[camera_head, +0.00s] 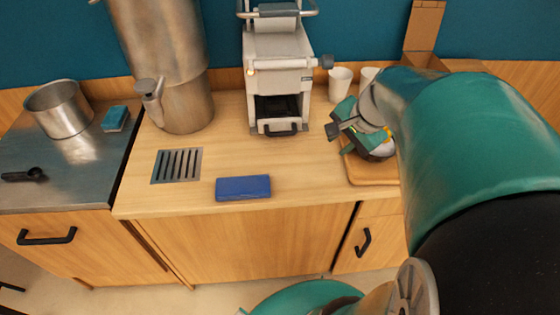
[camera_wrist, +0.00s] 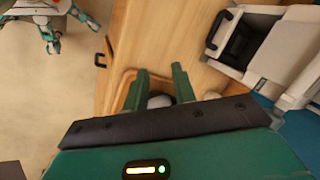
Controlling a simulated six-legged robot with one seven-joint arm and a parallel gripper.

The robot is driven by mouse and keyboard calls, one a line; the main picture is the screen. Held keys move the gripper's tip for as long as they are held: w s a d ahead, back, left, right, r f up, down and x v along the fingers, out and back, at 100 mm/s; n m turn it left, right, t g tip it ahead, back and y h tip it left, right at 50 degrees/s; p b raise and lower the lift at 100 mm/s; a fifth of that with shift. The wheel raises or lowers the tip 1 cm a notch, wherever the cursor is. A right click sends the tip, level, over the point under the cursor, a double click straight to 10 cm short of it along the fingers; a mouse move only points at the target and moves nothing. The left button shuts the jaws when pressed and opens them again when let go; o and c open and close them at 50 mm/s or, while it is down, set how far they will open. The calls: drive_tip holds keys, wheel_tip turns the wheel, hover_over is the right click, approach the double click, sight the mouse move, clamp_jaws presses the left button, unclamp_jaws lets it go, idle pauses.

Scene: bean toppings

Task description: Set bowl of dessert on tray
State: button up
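A wooden tray (camera_head: 360,174) lies on the right of the counter, partly hidden behind my arm. Its rounded edge also shows in the wrist view (camera_wrist: 121,88). A bowl (camera_head: 378,153), dark and whitish, shows over the tray just under my gripper. Its contents cannot be made out. In the wrist view a small whitish part of the bowl (camera_wrist: 160,101) shows between my fingers. My gripper (camera_wrist: 160,83) has its two green fingers apart, on either side of that part. Whether they touch it is hidden. In the head view my gripper (camera_head: 347,126) is at the tray's left side.
White cups (camera_head: 340,83) stand behind my gripper. A coffee machine (camera_head: 277,76) and a tall metal urn (camera_head: 182,104) stand to the left. A blue block (camera_head: 243,188) lies near the front edge. A metal pot (camera_head: 60,109) is far left. The counter's middle is mostly clear.

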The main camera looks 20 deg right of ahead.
drive_tip(key=s+a+r+n, duration=0.2)
drive_tip(key=s+a+n, duration=0.1)
drive_tip(key=a+n, duration=0.4)
drive_tip(key=s+a+r+n+t+h, duration=0.1)
drive_tip(key=s+a+r+n, duration=0.1)
drive_tip(key=s+a+n, duration=0.2)
drive_tip(key=a+n, duration=0.3)
drive_tip(key=a, duration=0.3)
drive_tip(key=shift+a+r, duration=0.15)
drive_tip(key=shift+r, duration=0.25)
drive_tip(key=shift+d, duration=0.2)
